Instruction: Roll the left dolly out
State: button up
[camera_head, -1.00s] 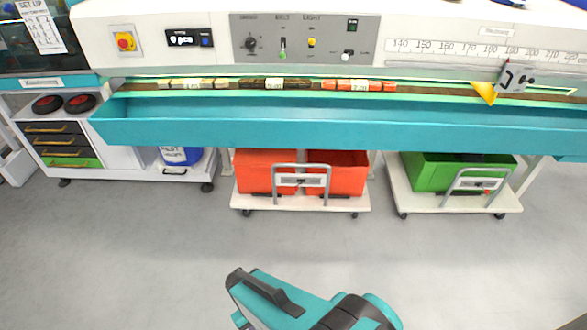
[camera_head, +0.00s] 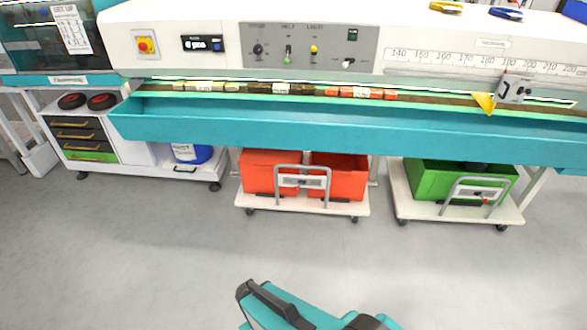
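The left dolly (camera_head: 270,203) is a low white platform on small casters under the teal machine. It carries two red-orange crates, a left one (camera_head: 268,172) and a right one (camera_head: 349,163). A grey tube handle (camera_head: 302,168) with a small labelled plate stands upright at its front, facing me. The dolly stands mostly under the machine's teal front trough, with its front edge showing. Part of my arm, teal with a dark bar, shows at the bottom of the picture, well in front of the dolly and apart from it. The gripper's fingers are not visible.
A right dolly (camera_head: 405,202) with a green crate (camera_head: 431,178) and its own handle stands beside it, with a gap between. A white drawer cart (camera_head: 142,155) stands to the left. The teal trough (camera_head: 300,128) overhangs both dollies. The grey floor (camera_head: 150,260) in front is clear.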

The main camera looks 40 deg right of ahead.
aim_at(302, 203)
jog(key=z, duration=0.15)
jog(key=i, duration=0.9)
jog(key=u, duration=0.05)
